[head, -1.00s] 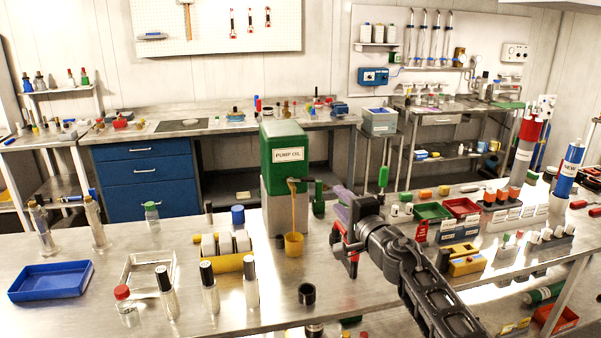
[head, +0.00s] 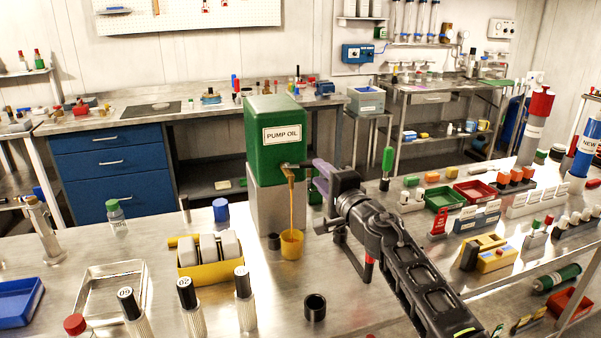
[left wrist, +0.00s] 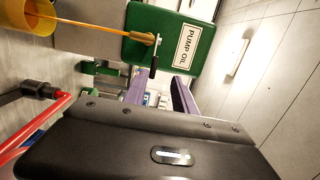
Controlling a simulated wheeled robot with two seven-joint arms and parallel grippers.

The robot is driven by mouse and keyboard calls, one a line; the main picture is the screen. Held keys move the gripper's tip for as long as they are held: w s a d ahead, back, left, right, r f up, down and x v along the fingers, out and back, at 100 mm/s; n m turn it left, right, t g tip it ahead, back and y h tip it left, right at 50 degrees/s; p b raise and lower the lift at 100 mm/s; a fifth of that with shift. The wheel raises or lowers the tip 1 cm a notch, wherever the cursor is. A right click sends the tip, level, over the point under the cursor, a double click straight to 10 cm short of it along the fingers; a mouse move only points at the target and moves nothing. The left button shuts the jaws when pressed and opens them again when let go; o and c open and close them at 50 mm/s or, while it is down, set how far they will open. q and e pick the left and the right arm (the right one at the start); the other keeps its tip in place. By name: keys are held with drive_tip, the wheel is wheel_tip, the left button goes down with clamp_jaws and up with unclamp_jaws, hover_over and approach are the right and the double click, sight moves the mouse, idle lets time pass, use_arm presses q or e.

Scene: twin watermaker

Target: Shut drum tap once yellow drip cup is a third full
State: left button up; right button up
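The green drum (head: 275,135), labelled PUMP OIL, stands on a grey metal block. An amber stream runs from its brass tap (head: 289,174) into the yellow drip cup (head: 291,245) on the bench below. The tap (left wrist: 146,38) and part of the cup (left wrist: 38,14) also show in the left wrist view; I cannot tell the cup's level. My left gripper (head: 315,178) is just right of the tap, its purple fingers by the dark tap lever. In the left wrist view its fingers (left wrist: 162,88) are apart with nothing held between them. My right gripper is out of view.
A yellow holder (head: 212,282) with white-topped blocks stands left of the cup, with several capped bottles in front. A small black ring (head: 315,307) stands nearer the front. Green (head: 446,200) and red trays (head: 474,191) sit to the right.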

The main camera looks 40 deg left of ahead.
sight(308, 167)
use_arm(q)
drive_tip(key=shift+w+a+f, duration=0.2)
drive_tip(key=shift+a+f, duration=0.2)
drive_tip(key=shift+f, duration=0.2)
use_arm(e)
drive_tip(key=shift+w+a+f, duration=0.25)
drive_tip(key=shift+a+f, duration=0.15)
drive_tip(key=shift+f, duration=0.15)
